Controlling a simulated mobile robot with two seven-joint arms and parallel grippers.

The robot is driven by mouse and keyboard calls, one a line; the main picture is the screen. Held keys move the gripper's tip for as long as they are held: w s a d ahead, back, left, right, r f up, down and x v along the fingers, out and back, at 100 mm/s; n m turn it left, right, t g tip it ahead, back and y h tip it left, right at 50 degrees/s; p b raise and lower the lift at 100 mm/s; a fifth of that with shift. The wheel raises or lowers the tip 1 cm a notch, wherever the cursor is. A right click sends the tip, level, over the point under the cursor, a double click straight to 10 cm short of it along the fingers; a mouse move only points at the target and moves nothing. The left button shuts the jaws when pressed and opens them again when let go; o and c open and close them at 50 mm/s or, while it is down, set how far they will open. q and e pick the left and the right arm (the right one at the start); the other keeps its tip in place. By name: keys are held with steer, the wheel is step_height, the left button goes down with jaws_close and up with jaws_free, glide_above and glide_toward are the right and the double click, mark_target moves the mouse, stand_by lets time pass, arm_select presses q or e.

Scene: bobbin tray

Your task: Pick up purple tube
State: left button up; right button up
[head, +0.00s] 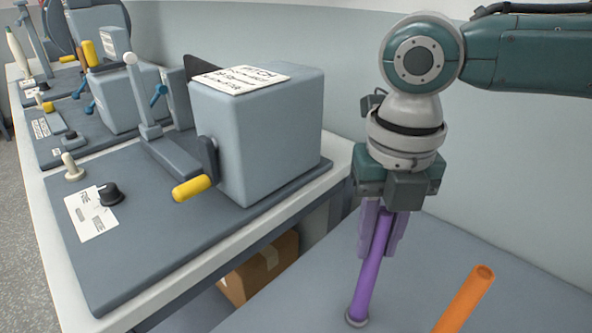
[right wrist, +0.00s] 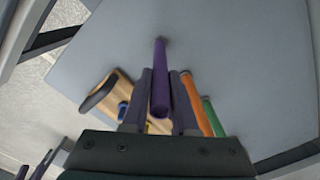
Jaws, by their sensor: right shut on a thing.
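The purple tube (head: 366,285) is upright with a slight tilt in the head view, its lower end at a small grey ring. My right gripper (head: 380,240) points down and is shut on the upper part of the tube, one finger on each side. The tube (right wrist: 160,80) also shows between the two fingers in the right wrist view. My left gripper is not in view.
A wooden thing (right wrist: 122,90) is left of the fingers there. A grey machine box (head: 260,140) with a yellow-handled crank stands on the left bench.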

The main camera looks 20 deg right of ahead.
jaws_close()
stand_by(0.8)
